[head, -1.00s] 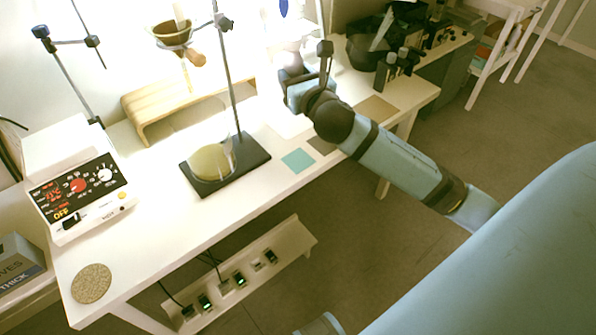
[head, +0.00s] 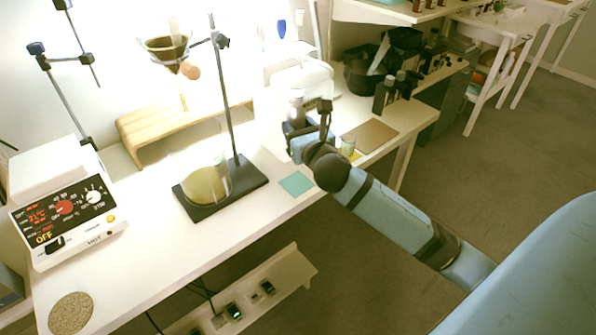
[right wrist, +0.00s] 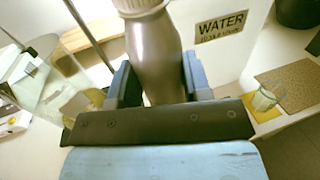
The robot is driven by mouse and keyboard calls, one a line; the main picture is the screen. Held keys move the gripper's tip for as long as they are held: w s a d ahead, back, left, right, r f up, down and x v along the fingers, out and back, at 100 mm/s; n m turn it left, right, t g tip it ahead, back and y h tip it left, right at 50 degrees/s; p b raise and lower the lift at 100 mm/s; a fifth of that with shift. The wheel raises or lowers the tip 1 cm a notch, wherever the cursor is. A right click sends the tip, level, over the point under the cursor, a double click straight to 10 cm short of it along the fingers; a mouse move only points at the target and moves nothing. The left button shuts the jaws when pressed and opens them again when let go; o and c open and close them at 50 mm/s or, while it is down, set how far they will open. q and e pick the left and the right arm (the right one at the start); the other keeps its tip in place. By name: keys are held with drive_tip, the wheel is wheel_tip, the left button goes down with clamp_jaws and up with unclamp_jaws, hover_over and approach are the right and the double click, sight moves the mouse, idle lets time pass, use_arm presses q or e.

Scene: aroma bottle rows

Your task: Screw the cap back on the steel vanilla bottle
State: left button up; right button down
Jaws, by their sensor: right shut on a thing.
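The steel bottle (right wrist: 156,60) stands between the jaws of my right gripper (right wrist: 155,88), which is shut on its body. A pale ribbed part (right wrist: 140,5) tops the bottle and is cut off by the frame edge; I cannot tell if it is the cap. In the head view, the bottle (head: 296,106) shows above my right gripper (head: 297,128), over the right part of the white table. I cannot tell whether its base touches the table. No loose cap is clearly visible. My left gripper is not in view.
A stand (head: 240,178) with a glass beaker (head: 207,183) is left of my gripper. A small glass (right wrist: 263,101) and brown mat (head: 370,135) lie right. A white box labelled WATER (right wrist: 222,28) is behind. Dark bottles (head: 380,98) stand farther right.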

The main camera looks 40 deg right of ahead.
wheel_tip(320, 180, down, 6)
drive_tip(key=shift+f+b, duration=0.1)
drive_tip(key=shift+b, duration=0.75)
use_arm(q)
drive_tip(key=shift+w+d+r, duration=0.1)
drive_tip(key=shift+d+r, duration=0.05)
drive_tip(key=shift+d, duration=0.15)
use_arm(e)
drive_tip(key=shift+f, duration=0.35)
